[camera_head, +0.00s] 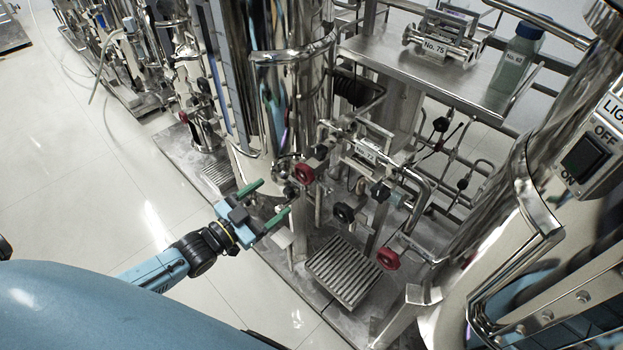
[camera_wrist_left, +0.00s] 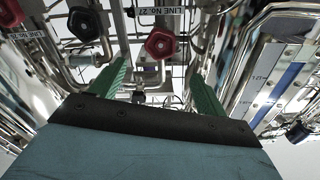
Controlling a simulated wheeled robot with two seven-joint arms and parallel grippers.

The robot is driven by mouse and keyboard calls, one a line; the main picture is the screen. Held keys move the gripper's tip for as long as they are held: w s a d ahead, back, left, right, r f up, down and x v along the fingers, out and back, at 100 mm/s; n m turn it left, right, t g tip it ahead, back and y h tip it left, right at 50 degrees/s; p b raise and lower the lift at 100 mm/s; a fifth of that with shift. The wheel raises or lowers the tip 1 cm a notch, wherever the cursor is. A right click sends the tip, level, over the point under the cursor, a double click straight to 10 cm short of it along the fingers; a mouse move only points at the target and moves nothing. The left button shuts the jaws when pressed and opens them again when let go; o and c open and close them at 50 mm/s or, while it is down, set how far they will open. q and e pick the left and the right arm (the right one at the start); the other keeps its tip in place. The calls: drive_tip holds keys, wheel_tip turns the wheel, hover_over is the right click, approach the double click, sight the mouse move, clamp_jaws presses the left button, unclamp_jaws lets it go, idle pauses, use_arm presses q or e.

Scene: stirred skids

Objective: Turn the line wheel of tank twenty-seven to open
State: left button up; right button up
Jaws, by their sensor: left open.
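My left gripper (camera_head: 275,197) is open and empty, its green fingers spread apart. It is in front of the piping at the foot of a polished steel tank (camera_head: 290,90). A red handwheel (camera_head: 304,173) is just beyond the fingertips, apart from them. In the left wrist view a red wheel (camera_wrist_left: 161,42) lies ahead of and between the fingers (camera_wrist_left: 158,72). A line label (camera_wrist_left: 157,11) beside it is upside down and seems to read LINE NO. 27. I cannot tell the wheel's open or closed position. My right gripper is not in view.
Other wheels are close by: a black one (camera_head: 344,212), a second red one (camera_head: 388,258) and a black one in the wrist view (camera_wrist_left: 83,22). Pipes crowd the skid around a grating (camera_head: 343,272). A steel shelf (camera_head: 430,75) stands behind. The tiled floor (camera_head: 90,190) at left is clear.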

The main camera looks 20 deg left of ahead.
sight(302, 176)
use_arm(q)
drive_tip(key=b+x, duration=0.3)
drive_tip(key=x, duration=0.7)
drive_tip(key=shift+w+f, duration=0.15)
drive_tip(key=shift+w+d, duration=0.3)
drive_tip(key=shift+w, duration=0.25)
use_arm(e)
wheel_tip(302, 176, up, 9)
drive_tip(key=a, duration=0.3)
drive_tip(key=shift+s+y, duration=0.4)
use_arm(q)
drive_tip(key=c, duration=1)
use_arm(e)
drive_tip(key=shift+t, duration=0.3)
